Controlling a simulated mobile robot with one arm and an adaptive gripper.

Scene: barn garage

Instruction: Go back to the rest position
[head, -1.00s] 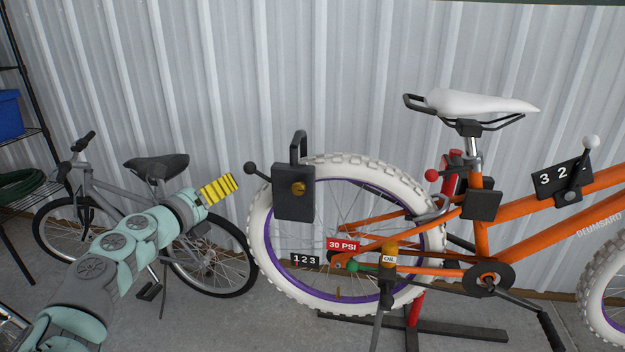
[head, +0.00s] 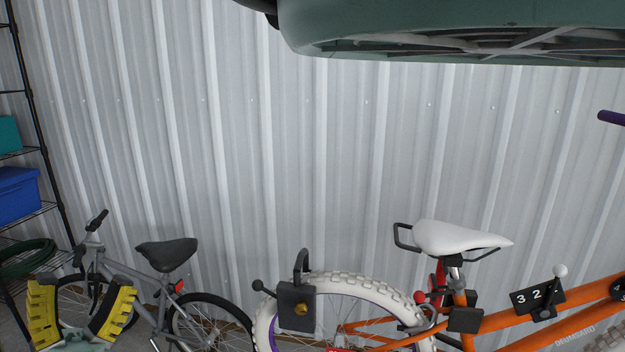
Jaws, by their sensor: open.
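My gripper (head: 78,310) is at the lower left of the head view. Its two yellow-padded fingers are spread wide, with nothing between them. They stand in front of the grey bicycle (head: 130,288), partly covering its front wheel, and look clear of it. Most of my arm is out of the picture below. The orange bicycle (head: 493,326) is well to the right of my gripper, its lower half cut off by the bottom edge.
A black padlock-shaped box (head: 296,308) sits by the orange bicycle's white tyre (head: 345,285). A wire shelf (head: 35,215) with a blue bin (head: 18,195) stands at the left. A green object (head: 450,35) hangs across the top. The corrugated wall (head: 260,150) is bare.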

